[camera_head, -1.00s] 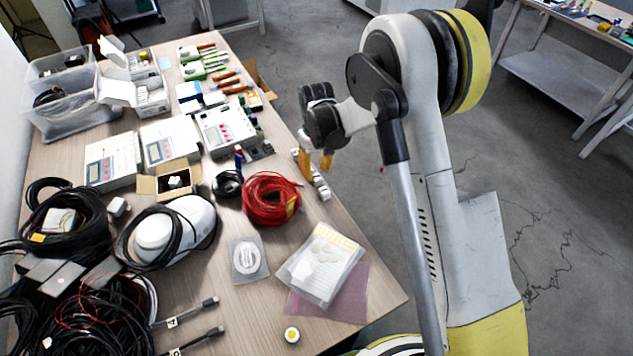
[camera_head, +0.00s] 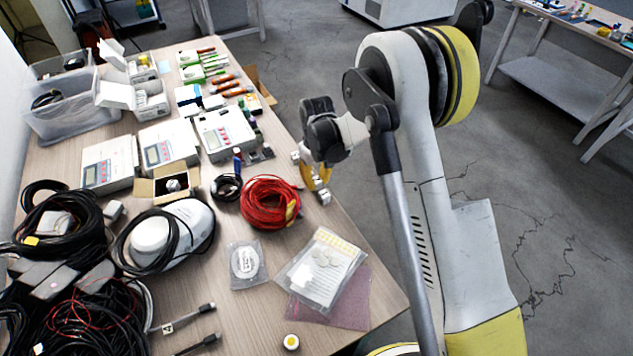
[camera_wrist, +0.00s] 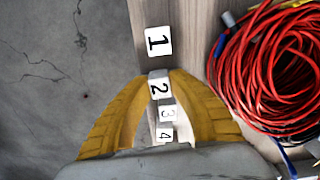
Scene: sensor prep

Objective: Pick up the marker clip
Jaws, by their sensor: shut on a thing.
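A row of small white marker clips with black numbers lies along the table's edge. In the wrist view, the clip numbered 1 (camera_wrist: 158,41) is in front of my fingertips. The clip numbered 2 (camera_wrist: 159,86) is between the fingertips, and clips 3 (camera_wrist: 168,113) and 4 (camera_wrist: 164,135) show behind it, between the yellow fingers. My gripper (camera_wrist: 160,73) is shut on the marker clip numbered 2. In the head view, my gripper (camera_head: 318,184) is low at the table's right edge, with a white clip (camera_head: 324,198) just in front and another (camera_head: 295,157) behind; the held clip is mostly hidden.
A red cable coil (camera_head: 268,203) lies close to the left of my gripper. A bagged notepad (camera_head: 320,270) lies nearer on the table (camera_head: 240,315). White boxed meters (camera_head: 225,130) stand further back. Beyond the table's right edge is open floor (camera_head: 560,225).

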